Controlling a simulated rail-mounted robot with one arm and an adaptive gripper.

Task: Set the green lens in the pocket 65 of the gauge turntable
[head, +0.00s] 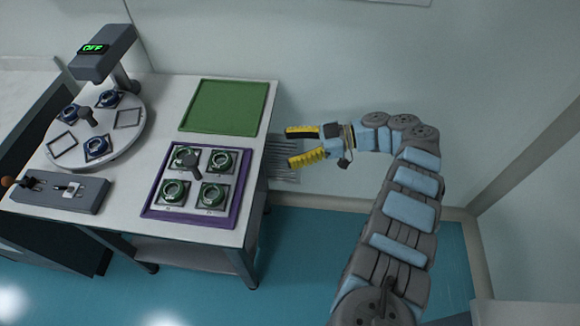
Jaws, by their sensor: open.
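My gripper (306,146) is open and empty in the head view, just off the right edge of the table, with its yellow fingers pointing left. Several green lenses (213,194) in square mounts sit in a purple tray (195,217) at the front right of the table. The gauge turntable (84,157) is a light round disc at the back left. Pocket numbers are too small to read.
A green mat (225,105) lies bare at the back right of the table. A grey gauge head (103,55) with a lit "OFF" display overhangs the turntable's back. A grey control box (60,190) with a lever stands at the front left. A dark handle (191,163) rises mid-tray.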

